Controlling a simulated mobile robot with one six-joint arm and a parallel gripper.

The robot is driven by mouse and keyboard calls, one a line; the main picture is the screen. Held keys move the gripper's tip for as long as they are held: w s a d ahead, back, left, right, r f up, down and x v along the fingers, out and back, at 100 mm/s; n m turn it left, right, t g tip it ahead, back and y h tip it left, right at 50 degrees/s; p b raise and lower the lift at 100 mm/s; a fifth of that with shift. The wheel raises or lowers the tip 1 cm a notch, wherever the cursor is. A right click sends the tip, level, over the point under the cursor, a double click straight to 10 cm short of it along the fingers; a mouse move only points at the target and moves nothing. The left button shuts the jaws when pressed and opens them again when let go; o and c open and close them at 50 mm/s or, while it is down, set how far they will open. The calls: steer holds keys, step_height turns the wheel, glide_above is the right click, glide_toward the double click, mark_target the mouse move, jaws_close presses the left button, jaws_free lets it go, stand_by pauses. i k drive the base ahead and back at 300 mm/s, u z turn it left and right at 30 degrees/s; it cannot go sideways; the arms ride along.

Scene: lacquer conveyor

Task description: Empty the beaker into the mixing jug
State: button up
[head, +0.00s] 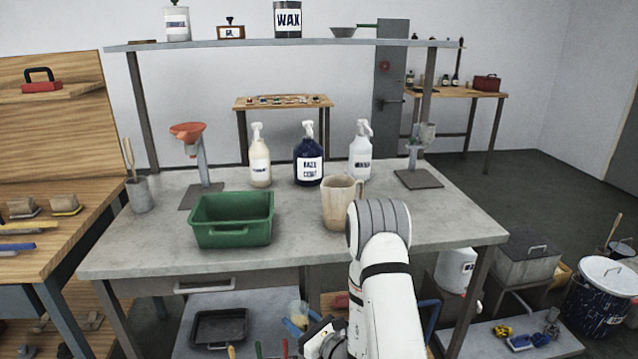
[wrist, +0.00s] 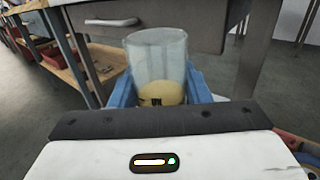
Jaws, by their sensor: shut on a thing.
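The clear beaker (wrist: 157,62) with yellow liquid in its lower part stands upright between the blue fingers of my gripper (wrist: 160,88). My gripper is shut on it. In the head view the beaker (head: 299,312) and my gripper (head: 300,325) are low in front of the table, below the tabletop; my arm hides part of this area. The beige mixing jug (head: 340,204), with a handle on its right, stands upright on the grey table, up and to the right of the beaker. Its inside is hardly visible.
The grey table (head: 290,262) has a front edge and drawer between beaker and jug. A green bin (head: 233,222) stands left of the jug. Bottles (head: 309,163) stand behind it. A funnel stand (head: 200,165) is at left, another stand (head: 418,178) at right.

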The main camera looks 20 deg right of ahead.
mark_target(338, 190)
steer(key=u, duration=1.05)
steer(key=k, duration=1.4)
steer(key=z, duration=1.15)
steer(key=i, duration=1)
steer(key=z, duration=0.05)
